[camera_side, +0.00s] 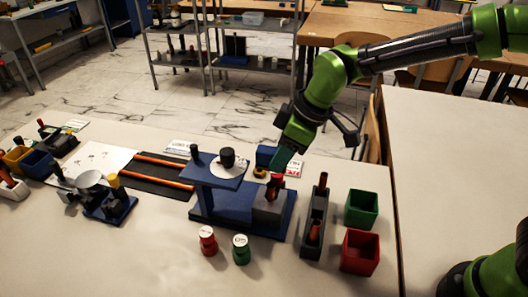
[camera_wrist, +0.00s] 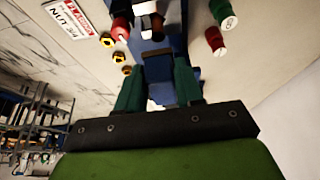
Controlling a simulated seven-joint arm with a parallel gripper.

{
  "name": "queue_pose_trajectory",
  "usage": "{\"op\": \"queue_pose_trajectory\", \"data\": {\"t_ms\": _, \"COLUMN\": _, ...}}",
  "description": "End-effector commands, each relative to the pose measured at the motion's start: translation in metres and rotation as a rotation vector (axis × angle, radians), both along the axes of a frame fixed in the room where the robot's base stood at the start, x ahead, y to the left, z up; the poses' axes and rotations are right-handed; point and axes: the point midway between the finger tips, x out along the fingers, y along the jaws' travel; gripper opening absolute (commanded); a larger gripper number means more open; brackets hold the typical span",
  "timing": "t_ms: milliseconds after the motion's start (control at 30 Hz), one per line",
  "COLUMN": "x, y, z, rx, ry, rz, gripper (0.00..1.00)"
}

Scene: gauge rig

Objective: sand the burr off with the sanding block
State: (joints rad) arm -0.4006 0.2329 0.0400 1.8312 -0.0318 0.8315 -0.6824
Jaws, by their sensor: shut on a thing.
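My gripper (camera_side: 283,157) is above the table, behind the right end of the blue gauge rig (camera_side: 225,226). Its dark green fingers, also seen in the wrist view (camera_wrist: 160,84), are shut on a blue block (camera_wrist: 160,68). This block looks like the sanding block; it seems to show beside the fingers in the side view (camera_side: 266,154). The rig carries a grey block (camera_side: 268,211) with a red-and-black top (camera_side: 275,186), and a raised blue plate (camera_side: 205,178) with a white dial and black knob (camera_side: 227,157). No burr can be made out.
Brass nuts (camera_side: 260,172) lie near my gripper. A grey holder (camera_side: 313,232) with handled tools, a green bin (camera_side: 361,209) and a red bin (camera_side: 360,252) stand right of the rig. Red (camera_side: 208,241) and green (camera_side: 240,249) jars stand in front.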

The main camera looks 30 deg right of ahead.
Motion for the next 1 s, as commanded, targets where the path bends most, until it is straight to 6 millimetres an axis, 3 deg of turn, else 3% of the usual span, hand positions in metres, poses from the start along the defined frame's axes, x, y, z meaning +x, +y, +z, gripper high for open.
{"op": "queue_pose_trajectory", "data": {"t_ms": 533, "x": 0.0, "y": 0.001, "z": -0.038, "rx": 0.001, "ry": 0.001, "rz": 0.0, "gripper": 0.04}}
{"op": "queue_pose_trajectory", "data": {"t_ms": 1000, "x": 0.0, "y": 0.001, "z": -0.044, "rx": 0.001, "ry": -0.001, "rz": 0.0, "gripper": 0.04}}
